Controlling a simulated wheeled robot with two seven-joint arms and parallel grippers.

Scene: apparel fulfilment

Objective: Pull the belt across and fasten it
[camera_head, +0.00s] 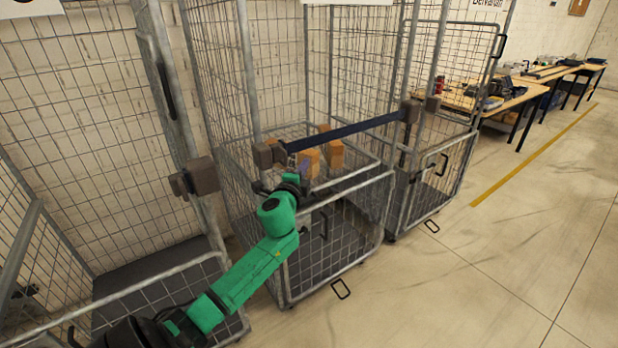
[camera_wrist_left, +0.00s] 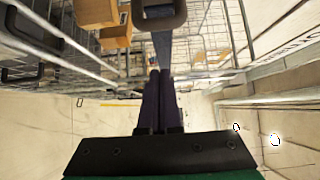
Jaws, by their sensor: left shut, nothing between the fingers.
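The dark blue belt (camera_head: 345,130) spans the front of the middle wire cage, from a brown block (camera_head: 268,154) on its left post to a brown block (camera_head: 410,111) on its right post. Its left end meets the left block; I cannot tell whether it is latched. My left gripper (camera_head: 304,166) is just below the belt near that left end, shut and empty. In the left wrist view the closed dark fingers (camera_wrist_left: 159,98) point toward a dark grey buckle-like part (camera_wrist_left: 158,16), with the belt (camera_wrist_left: 163,50) behind the tips. They look apart from the buckle-like part. My right gripper is not in view.
Several orange-brown boxes (camera_head: 335,153) lie in the middle cage (camera_head: 380,185). Another cage stands at left with a brown block (camera_head: 201,176) on its post, and another at right. Work tables (camera_head: 525,92) line the back right. The floor at right is clear.

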